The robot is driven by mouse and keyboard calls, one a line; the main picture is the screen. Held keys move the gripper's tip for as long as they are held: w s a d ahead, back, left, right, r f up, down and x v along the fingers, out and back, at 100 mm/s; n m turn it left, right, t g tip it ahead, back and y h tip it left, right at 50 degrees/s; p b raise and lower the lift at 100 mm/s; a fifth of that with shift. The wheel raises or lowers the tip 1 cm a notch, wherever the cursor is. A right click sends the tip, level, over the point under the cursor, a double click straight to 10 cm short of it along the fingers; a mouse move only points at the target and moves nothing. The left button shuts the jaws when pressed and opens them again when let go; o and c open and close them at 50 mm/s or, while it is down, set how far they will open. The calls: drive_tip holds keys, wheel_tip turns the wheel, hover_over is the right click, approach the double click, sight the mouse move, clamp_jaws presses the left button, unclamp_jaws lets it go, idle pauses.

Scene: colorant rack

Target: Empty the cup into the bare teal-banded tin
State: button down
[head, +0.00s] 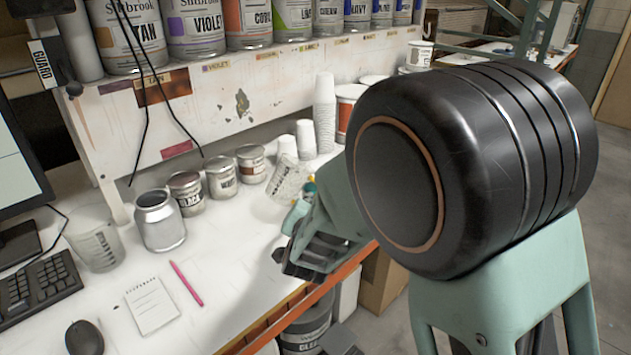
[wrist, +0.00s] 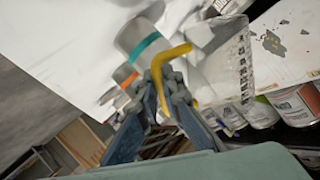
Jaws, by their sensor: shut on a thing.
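My gripper (head: 298,215) is shut on a clear graduated cup (head: 287,180), held above the bench and tilted. The cup also shows in the wrist view (wrist: 228,62), right of the fingers (wrist: 165,95). I cannot make out what is in it. A pale tin with a teal band (wrist: 142,40) shows in the wrist view, just beyond the fingertips and left of the cup. A yellow curved piece (wrist: 163,68) is at the fingers.
An orange-banded tin (wrist: 124,76) stands near the teal-banded one. An open metal tin (head: 160,222), several labelled tins (head: 221,178), another clear cup (head: 94,246) and stacked white cups (head: 324,110) stand on the bench. A notepad (head: 152,304) and pink pen (head: 187,284) lie in front.

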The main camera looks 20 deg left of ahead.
sight(294, 186)
drive_tip(key=shift+f+m, duration=0.1)
drive_tip(key=shift+m, duration=0.2)
drive_tip(key=shift+f+g, duration=0.2)
drive_tip(key=shift+g, duration=0.3)
drive_tip(key=shift+m, duration=0.3)
drive_tip(key=shift+s+a+r+m+g+y, duration=0.25)
drive_tip(key=shift+r+m+g+y, duration=0.25)
drive_tip(key=shift+m+g, duration=0.15)
drive_tip(key=shift+s+a+r+m+g+y+b, duration=0.15)
drive_tip(key=shift+r+m+g+y+b, duration=0.35)
drive_tip(key=shift+r+m+g+b, duration=0.35)
idle(1.2)
drive_tip(key=shift+r+g+p, duration=0.15)
drive_tip(key=shift+g+p, duration=0.15)
drive_tip(key=shift+p, duration=0.3)
drive_tip(key=shift+r+m+y+p, duration=0.25)
drive_tip(key=shift+m+y+p, duration=0.2)
drive_tip(key=shift+p, duration=1.2)
drive_tip(key=shift+r+m+g+y+p, duration=0.35)
drive_tip(key=shift+g+p, duration=0.35)
drive_tip(key=shift+p, duration=0.9)
